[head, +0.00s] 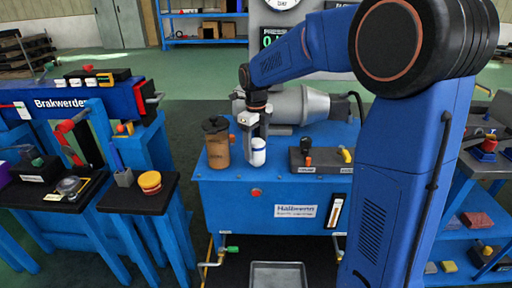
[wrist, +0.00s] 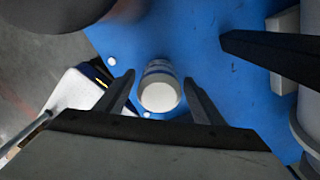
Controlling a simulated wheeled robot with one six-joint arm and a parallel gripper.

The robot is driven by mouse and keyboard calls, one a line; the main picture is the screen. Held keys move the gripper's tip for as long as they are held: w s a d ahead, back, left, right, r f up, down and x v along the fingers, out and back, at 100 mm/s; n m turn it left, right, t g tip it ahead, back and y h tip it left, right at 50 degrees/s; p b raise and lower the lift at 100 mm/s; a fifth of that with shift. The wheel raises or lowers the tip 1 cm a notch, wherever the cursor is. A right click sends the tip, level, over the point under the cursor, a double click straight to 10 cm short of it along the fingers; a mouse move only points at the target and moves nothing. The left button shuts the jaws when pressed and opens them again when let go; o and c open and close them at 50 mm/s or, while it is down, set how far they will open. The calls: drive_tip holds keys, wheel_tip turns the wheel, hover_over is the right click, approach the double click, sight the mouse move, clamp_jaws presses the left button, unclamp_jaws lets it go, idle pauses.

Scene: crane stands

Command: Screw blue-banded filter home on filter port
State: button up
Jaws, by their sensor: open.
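The blue-banded filter (head: 258,155) is a small white cylinder with a blue band, upright near the front edge of the blue stand in the head view. In the wrist view the filter (wrist: 160,94) shows its pale round end between my two fingers. My gripper (head: 256,134) points down over the filter, with fingers on either side of it. In the wrist view my gripper (wrist: 159,80) is open, with a gap visible beside the filter. The filter port cannot be made out, so I cannot tell whether the filter sits on it.
A brown canister (head: 217,146) with a dark top stands close left of the filter. A grey motor-like housing (head: 300,104) lies behind. A dark block with levers (head: 320,160) is to the right. A grey tray (head: 277,275) lies below the blue stand (head: 235,205).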

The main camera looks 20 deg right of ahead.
drive_tip(key=n, duration=0.8)
drive_tip(key=shift+s+a, duration=0.1)
drive_tip(key=shift+s, duration=0.05)
drive_tip(key=n, duration=0.3)
drive_tip(key=shift+n, duration=0.3)
drive_tip(key=n, duration=0.3)
drive_tip(key=shift+s+n, duration=0.15)
drive_tip(key=shift+n, duration=0.25)
drive_tip(key=n, duration=0.3)
drive_tip(key=shift+n, duration=0.4)
drive_tip(key=n, duration=0.3)
drive_tip(key=shift+s, duration=0.1)
drive_tip(key=n, duration=0.5)
drive_tip(key=shift+d, duration=0.2)
drive_tip(key=n, duration=0.3)
drive_tip(key=shift+d+n, duration=0.1)
drive_tip(key=shift+n, duration=0.2)
drive_tip(key=shift+w, duration=0.25)
